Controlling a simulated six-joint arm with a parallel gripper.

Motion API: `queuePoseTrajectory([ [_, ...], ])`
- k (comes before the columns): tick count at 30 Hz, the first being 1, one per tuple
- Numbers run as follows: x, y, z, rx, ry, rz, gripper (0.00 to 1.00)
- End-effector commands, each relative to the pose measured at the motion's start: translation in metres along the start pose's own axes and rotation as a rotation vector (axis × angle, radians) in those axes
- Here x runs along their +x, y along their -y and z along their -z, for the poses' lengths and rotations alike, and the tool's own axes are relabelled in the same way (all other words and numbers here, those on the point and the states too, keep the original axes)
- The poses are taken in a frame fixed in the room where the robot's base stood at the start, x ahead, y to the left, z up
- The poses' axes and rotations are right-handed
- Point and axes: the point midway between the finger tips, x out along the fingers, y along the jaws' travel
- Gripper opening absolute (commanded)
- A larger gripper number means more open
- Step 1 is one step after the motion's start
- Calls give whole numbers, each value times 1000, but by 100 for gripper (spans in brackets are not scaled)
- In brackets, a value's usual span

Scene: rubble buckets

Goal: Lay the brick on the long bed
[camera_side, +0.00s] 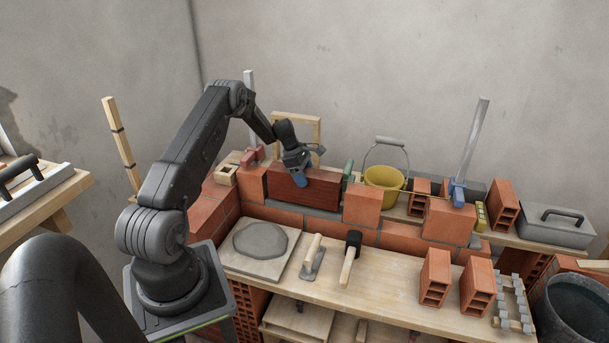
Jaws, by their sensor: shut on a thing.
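A dark red brick (318,193) stands on its long side at the brick wall, in the gap between two orange bricks. My gripper (300,180) is at its top edge, with a blue finger against its near face; it is shut on the brick. The far finger is hidden behind the brick. A thin grey strip of the bed (300,208) shows just under the brick on the lower course. I cannot tell whether the brick touches it.
Orange bricks (362,204) flank the gap. A yellow bucket (384,188) and a blue clamp with a post (458,191) stand right. A mortar board (262,243), trowel (313,257), mallet (350,258) and loose bricks (434,277) lie on the front bench.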

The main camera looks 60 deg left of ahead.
Motion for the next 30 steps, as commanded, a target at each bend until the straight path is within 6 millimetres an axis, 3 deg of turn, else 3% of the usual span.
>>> queuePoseTrajectory([
  [30,6,-2,2,2,1,-7,0],
])
